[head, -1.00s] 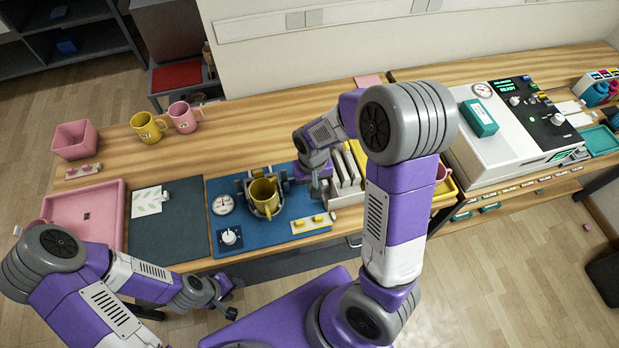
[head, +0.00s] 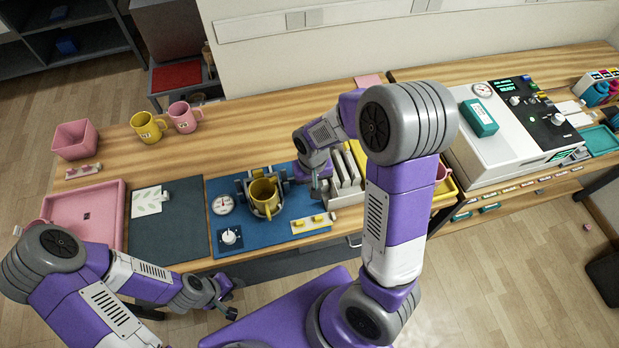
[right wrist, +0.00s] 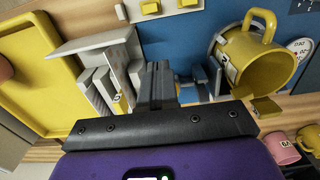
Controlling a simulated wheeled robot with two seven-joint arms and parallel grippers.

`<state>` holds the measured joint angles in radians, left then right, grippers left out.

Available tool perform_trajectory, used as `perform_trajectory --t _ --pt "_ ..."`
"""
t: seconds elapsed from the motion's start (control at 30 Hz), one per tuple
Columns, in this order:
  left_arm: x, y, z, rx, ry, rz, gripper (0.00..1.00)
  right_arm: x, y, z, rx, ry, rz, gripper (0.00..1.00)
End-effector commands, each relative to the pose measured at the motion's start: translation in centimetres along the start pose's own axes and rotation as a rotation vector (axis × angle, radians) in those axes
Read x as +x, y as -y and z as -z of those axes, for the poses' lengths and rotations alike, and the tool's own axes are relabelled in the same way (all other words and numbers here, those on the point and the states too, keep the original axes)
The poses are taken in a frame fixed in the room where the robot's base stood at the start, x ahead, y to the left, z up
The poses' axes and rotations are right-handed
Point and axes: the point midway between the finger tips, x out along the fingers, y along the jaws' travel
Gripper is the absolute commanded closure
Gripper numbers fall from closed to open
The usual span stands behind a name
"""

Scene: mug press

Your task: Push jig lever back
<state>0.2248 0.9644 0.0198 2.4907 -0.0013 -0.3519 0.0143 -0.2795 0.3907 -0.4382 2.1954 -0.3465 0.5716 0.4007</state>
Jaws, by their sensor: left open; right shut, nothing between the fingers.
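A yellow mug (head: 263,197) sits upright in the grey jig (head: 241,186) on the blue mat (head: 285,228); the mug also shows in the right wrist view (right wrist: 258,58). My right gripper (head: 318,190) is low, just right of the jig. In the right wrist view its fingers (right wrist: 157,85) are shut and empty, beside the grey and blue jig parts (right wrist: 205,82). I cannot make out clearly which part is the lever or whether the fingers touch it. My left gripper (head: 230,298) is open and empty in front of the table's edge.
A rack of grey plates (head: 345,172) stands close right of my right gripper, with a yellow tray (head: 446,192) beyond. A round gauge (head: 222,204) and a white knob (head: 230,236) are left of the jig. Yellow (head: 147,127) and pink (head: 184,117) mugs stand at the back left.

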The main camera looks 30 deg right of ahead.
Motion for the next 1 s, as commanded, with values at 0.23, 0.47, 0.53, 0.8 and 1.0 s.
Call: perform_trajectory --t 0.23,0.47,0.53,0.8,1.0 --pt "0.8 0.3 0.0 0.0 0.0 0.0 0.57 1.0 0.0 0.0 0.0 0.0 0.0 1.0" --pt "1.5 0.6 0.1 0.0 0.0 0.0 0.57 2.0 0.0 0.0 0.0 0.0 0.0 1.0" --pt "1.7 0.6 0.1 0.0 0.0 0.0 0.57 2.2 0.0 0.0 0.0 0.001 0.0 1.0" --pt "2.1 0.8 0.1 0.0 0.0 0.0 0.57 2.8 0.0 0.0 0.0 0.001 0.0 1.0" --pt "2.0 0.8 0.1 0.0 0.0 0.0 0.57 2.8 0.0 0.0 0.0 0.0 0.0 1.0"
